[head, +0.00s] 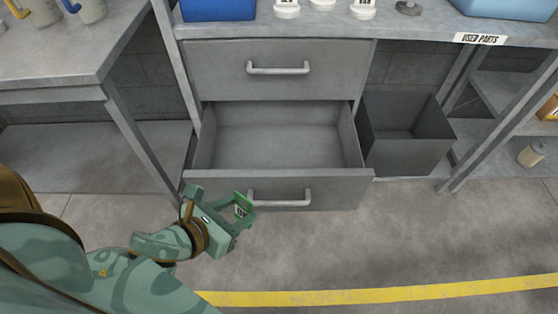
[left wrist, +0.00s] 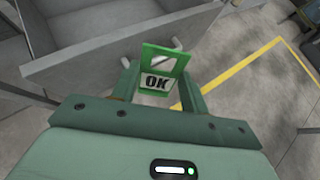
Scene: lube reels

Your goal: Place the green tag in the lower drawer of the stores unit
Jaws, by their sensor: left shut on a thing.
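My left gripper (head: 238,213) is shut on the green tag (head: 243,205), in front of the lower drawer's left front. In the left wrist view the tag (left wrist: 160,80) stands between the two fingers, with a white patch reading "OK" and an opening in its upper part. The lower drawer (head: 275,150) of the stores unit is pulled open and looks empty inside. Its front panel and handle (head: 280,196) lie just behind and right of the gripper. The upper drawer (head: 277,70) is shut. My right gripper is not in view.
A dark open bin (head: 405,135) stands right of the drawer. The worktop holds a blue tray (head: 218,10), several white items and a light blue bin (head: 505,8). A table (head: 60,45) stands at left. A yellow line (head: 390,293) crosses the open floor.

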